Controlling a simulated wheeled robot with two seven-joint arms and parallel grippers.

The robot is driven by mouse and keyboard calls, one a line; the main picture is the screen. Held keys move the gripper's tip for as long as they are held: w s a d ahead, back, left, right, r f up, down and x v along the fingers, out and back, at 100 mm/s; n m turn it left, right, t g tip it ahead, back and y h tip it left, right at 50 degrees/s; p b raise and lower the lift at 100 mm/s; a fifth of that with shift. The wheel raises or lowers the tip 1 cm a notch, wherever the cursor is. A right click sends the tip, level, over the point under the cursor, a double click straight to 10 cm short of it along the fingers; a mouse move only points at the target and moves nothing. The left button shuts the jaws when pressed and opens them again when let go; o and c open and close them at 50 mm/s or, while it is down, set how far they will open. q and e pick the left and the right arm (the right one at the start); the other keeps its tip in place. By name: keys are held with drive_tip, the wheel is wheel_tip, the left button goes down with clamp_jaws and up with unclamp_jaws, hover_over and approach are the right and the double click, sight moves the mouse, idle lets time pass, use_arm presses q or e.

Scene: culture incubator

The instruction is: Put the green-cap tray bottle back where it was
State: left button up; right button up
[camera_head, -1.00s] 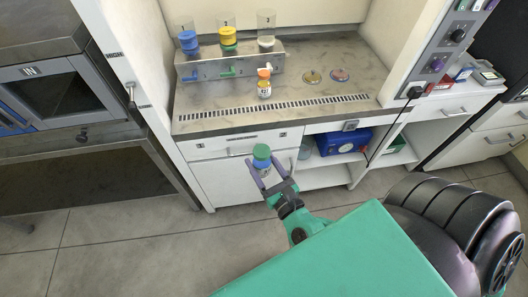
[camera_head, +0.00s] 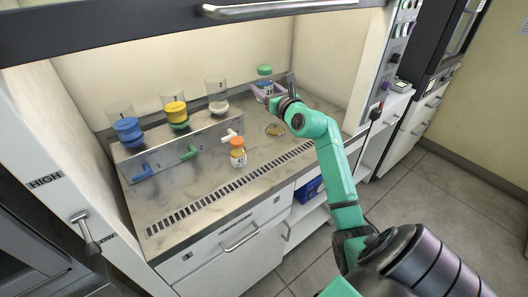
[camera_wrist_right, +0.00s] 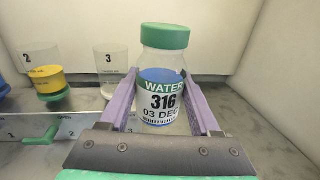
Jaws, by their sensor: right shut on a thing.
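The green-cap bottle (camera_head: 264,71) is in the back right of the hood in the head view. In the right wrist view the bottle (camera_wrist_right: 160,85) stands upright, with a label reading WATER 316 03 DEC and blue contents. My right gripper (camera_head: 266,90) is shut on it, with a purple finger on each side of the bottle's body (camera_wrist_right: 162,108). The bottle's base is hidden by the gripper, so I cannot tell whether it touches the worktop. My left gripper is not in view.
A metal rack (camera_head: 185,148) with numbered clear cups and coloured taps stands left. An orange-cap bottle (camera_head: 238,153) stands before it. The raised sash (camera_head: 200,20) crosses above. The front-left worktop (camera_head: 165,197) is clear.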

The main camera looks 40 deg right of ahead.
drive_tip(key=shift+s+d+f, duration=0.1)
drive_tip(key=shift+d+f, duration=0.1)
drive_tip(key=shift+f, duration=0.3)
drive_tip(key=shift+s+d+f, duration=0.1)
drive_tip(key=shift+d+f, duration=0.1)
drive_tip(key=shift+f, duration=0.25)
drive_tip(key=f+b, duration=0.2)
drive_tip(key=f, duration=0.2)
drive_tip(key=f+b, duration=0.2)
drive_tip(key=f, duration=0.2)
drive_tip(key=f+b, duration=0.2)
drive_tip(key=f, duration=0.3)
drive_tip(key=shift+s+d+f+b, duration=0.1)
drive_tip(key=shift+s+d+b, duration=0.05)
drive_tip(key=shift+d+b, duration=0.15)
drive_tip(key=shift+a+f+b, duration=0.1)
drive_tip(key=shift+f+b, duration=0.2)
drive_tip(key=shift+f, duration=0.1)
wheel_tip(320, 180, down, 4)
drive_tip(key=b, duration=0.3)
drive_tip(key=shift+s, duration=0.1)
drive_tip(key=shift+r, duration=0.25)
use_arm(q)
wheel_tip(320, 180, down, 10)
use_arm(e)
drive_tip(key=shift+f, duration=0.1)
